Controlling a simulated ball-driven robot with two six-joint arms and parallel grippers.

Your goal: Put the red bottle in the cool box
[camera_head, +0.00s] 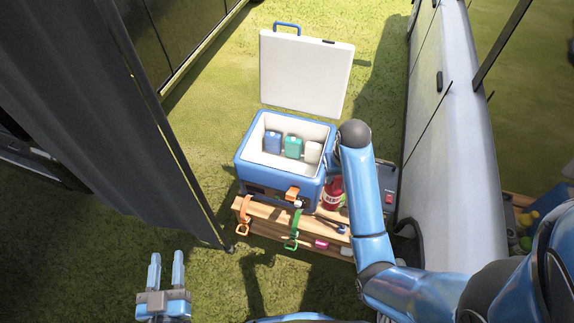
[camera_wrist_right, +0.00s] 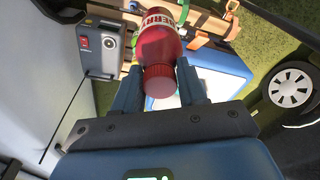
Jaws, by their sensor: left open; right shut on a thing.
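The red bottle (camera_head: 331,193) is just right of the cool box's front corner, partly covered by my right arm. In the right wrist view the bottle (camera_wrist_right: 157,45) has its cap towards the camera and sits between the two fingers of my right gripper (camera_wrist_right: 158,80), which is shut on it. I cannot tell whether the bottle touches the surface below. The blue cool box (camera_head: 262,174) is open, its white lid (camera_head: 305,75) raised at the back. My left gripper (camera_head: 167,270) is open and empty at the bottom left, apart from everything.
Blue (camera_head: 272,142), teal (camera_head: 293,147) and white (camera_head: 312,152) containers stand along the box's back inside; its front inside looks clear. A wooden bench (camera_head: 275,217) with straps is under the box. A grey case (camera_head: 389,172) stands at right. A dark curtain (camera_head: 110,120) hangs at left.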

